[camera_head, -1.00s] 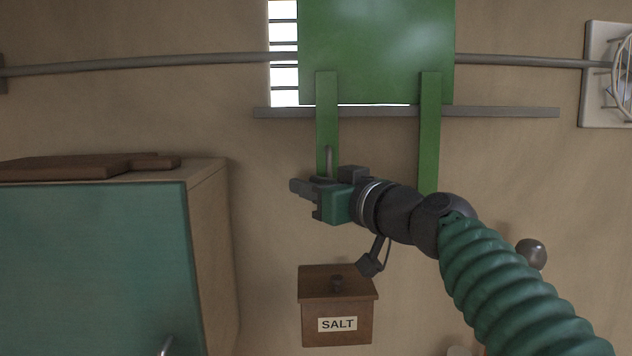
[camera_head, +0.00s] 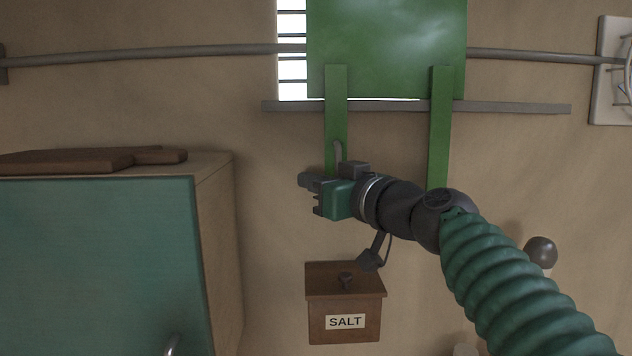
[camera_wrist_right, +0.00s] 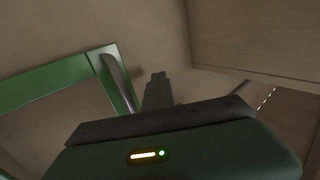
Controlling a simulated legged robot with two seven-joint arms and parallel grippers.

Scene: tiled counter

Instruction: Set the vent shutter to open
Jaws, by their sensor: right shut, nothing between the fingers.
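The vent shutter (camera_head: 390,50) is a green panel on a horizontal grey rail. A bright slatted vent opening (camera_head: 292,60) shows along its left edge; the panel hides the rest. Two green strips hang down from the panel, and the left strip (camera_head: 335,110) carries a small grey handle (camera_head: 338,152) near its lower end. My right gripper (camera_head: 308,181) is shut and empty, just below and left of this handle. In the wrist view the gripper (camera_wrist_right: 158,85) points up, with the handle (camera_wrist_right: 115,80) to its left and a gap between them. My left gripper is out of view.
A wooden salt box (camera_head: 344,305) hangs on the wall below the gripper. A teal-fronted cabinet (camera_head: 100,260) with a cutting board (camera_head: 90,158) on top fills the lower left. The wall between cabinet and gripper is clear.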

